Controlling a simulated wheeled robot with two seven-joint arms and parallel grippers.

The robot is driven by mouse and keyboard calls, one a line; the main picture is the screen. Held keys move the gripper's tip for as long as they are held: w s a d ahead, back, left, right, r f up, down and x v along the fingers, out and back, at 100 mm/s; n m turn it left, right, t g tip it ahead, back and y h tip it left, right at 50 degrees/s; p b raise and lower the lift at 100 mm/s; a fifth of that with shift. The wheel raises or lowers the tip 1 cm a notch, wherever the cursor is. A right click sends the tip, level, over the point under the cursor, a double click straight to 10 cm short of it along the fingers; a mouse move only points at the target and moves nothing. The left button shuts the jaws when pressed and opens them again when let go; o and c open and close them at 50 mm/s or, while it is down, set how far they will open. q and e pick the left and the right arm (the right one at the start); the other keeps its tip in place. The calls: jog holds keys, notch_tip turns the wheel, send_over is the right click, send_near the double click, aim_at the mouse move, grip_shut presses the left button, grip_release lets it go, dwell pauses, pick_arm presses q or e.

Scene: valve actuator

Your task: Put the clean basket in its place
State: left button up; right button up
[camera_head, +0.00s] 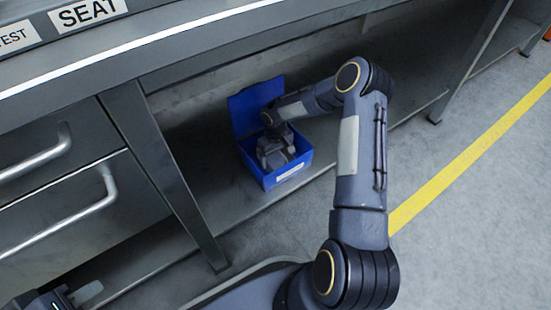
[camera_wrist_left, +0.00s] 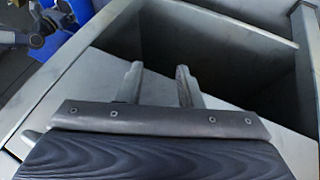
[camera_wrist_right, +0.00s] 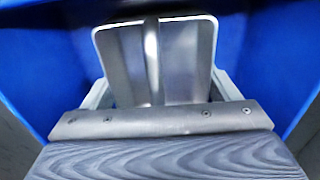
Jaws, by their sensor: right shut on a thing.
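A grey metal basket (camera_wrist_right: 155,60) with a ridge down its middle shows in the right wrist view, inside a blue box (camera_head: 268,180). My right gripper (camera_head: 275,155) reaches down into the box from above. Its fingers are shut on the basket, one at each side. Most of the basket is hidden by the gripper in the head view. My left gripper (camera_wrist_left: 158,88) is open and empty, with its two fingers apart in the left wrist view. Only part of my left arm shows at the bottom left of the head view.
The box stands on a grey lower shelf (camera_head: 225,205) under the workbench (camera_head: 190,40), its blue lid (camera_head: 250,105) raised at the back. A bench leg (camera_head: 165,175) and closed drawers (camera_head: 60,190) are to the left. Open floor (camera_head: 460,190) with a yellow line lies right.

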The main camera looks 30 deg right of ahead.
jog(key=shift+f, duration=0.1)
jog(key=o, duration=1)
notch_tip(320, 180, up, 8)
jog(key=p, duration=0.4)
jog(key=shift+f, duration=0.1)
